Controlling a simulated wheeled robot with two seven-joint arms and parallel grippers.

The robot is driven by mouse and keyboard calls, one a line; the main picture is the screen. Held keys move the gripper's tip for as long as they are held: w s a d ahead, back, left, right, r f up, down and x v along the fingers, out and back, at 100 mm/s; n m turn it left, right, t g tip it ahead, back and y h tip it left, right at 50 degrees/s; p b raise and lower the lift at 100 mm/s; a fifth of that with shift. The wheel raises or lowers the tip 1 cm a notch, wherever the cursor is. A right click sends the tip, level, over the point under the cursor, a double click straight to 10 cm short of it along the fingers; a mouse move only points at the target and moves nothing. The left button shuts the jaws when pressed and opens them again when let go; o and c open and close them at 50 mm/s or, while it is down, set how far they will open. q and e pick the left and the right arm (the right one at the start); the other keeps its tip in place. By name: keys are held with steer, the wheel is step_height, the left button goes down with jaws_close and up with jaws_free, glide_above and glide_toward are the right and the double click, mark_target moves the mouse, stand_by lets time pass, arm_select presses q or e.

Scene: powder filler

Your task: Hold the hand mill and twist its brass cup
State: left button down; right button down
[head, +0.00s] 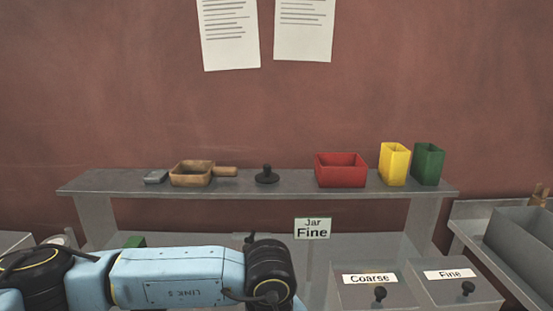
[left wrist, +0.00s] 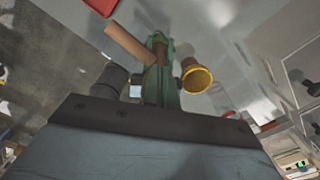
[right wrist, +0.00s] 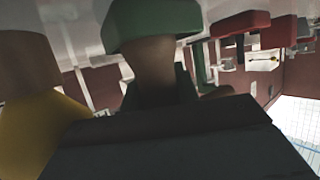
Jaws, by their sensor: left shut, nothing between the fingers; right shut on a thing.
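The hand mill (left wrist: 172,88) has a green body, a wooden handle (left wrist: 128,43) and a brass cup (left wrist: 197,77) on its side, all seen in the left wrist view. My left gripper (left wrist: 155,108) is shut and empty; its dark body fills the bottom of that view, below the mill and apart from the cup. In the right wrist view, my right gripper (right wrist: 165,105) is shut on the hand mill, whose green part (right wrist: 150,25) is close above it. A yellow brass surface (right wrist: 35,130) is at the left. Fingertips are mostly hidden. Neither gripper shows in the head view.
A grey shelf (head: 270,181) holds a wooden scoop (head: 190,174), a dark knob (head: 267,176) and red (head: 341,170), yellow (head: 394,165) and green (head: 428,165) boxes. Coarse (head: 370,280) and Fine (head: 450,275) lidded bins stand at right. My blue arm crosses the lower left.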

arm_select(q)
steer(key=shift+d, duration=0.5)
steer(key=shift+w, duration=0.1)
stand_by(0.3)
step_height(320, 180, up, 6)
steer(key=shift+w+a, duration=0.3)
steer(key=shift+w, duration=0.05)
stand_by(0.4)
arm_select(e)
steer(key=c, duration=1)
jaws_free()
steer(key=shift+o, duration=0.2)
steer(key=shift+s+d, duration=0.1)
